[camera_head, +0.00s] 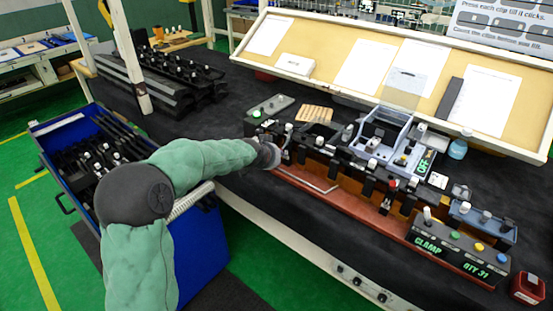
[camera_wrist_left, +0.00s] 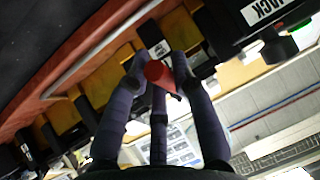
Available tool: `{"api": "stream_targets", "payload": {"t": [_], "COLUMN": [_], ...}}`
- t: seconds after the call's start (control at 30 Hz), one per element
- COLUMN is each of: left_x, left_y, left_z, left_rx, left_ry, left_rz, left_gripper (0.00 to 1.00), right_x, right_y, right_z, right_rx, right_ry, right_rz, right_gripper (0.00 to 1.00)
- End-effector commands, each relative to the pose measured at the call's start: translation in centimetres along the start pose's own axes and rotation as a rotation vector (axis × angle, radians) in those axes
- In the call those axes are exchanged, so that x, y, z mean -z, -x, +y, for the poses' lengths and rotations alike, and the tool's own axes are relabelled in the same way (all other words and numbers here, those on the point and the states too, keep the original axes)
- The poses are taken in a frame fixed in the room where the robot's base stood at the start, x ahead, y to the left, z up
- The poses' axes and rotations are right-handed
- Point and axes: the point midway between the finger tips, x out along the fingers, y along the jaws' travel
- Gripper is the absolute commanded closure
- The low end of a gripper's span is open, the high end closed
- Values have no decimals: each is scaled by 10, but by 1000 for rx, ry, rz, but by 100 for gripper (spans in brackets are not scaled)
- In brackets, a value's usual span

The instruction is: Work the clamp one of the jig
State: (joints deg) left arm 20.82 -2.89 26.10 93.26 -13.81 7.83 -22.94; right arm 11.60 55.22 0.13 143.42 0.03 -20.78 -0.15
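The jig is a long row of toggle clamps and blocks on a red-brown base (camera_head: 350,199) on the black bench. My left gripper (camera_head: 276,152) is at the left end of the jig, by the leftmost clamps. In the head view my arm and gripper hide this handle. Another red-tipped clamp (camera_head: 392,184) stands farther right on the jig. My right gripper is not in view.
A blue crate (camera_head: 210,245) of black parts stands in front of the bench at the left. A grey-blue bin (camera_head: 382,131) sits behind the jig. A box labelled CLAMP (camera_head: 455,254) is at the right end. Black trim parts (camera_head: 160,83) lie at the back left.

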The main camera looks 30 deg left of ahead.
Motion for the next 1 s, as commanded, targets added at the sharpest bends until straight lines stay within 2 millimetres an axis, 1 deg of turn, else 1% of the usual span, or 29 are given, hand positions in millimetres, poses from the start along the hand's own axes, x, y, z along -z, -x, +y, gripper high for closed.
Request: {"api": "stream_targets", "payload": {"t": [0.03, 0.07, 0.1, 0.4, 0.53, 0.67, 0.9, 1.0], "left_x": [0, 0, 0, 0, 0, 1, 1, 0], "left_y": [0, 0, 0, 0, 7, 25, 73, 90], "left_z": [0, 0, 0, 0, 0, -1, -1, 0], "left_rx": [0, 0, 0, 0, 1, 2, 2, 1], "left_ry": [3, 2, 2, 1, 1, 0, 1, 2], "left_rz": [1, 1, 1, 0, 1, 3, 3, 2], "left_gripper": [64, 56, 50, 50, 50, 50, 50, 50], "right_x": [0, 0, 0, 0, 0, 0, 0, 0], "right_y": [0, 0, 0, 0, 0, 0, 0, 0], "right_z": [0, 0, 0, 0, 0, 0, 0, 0], "right_rx": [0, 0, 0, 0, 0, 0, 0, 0], "right_ry": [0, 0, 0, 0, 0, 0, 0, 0], "right_rz": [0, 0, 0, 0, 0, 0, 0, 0], "right_gripper": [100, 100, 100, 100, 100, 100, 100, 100]}}
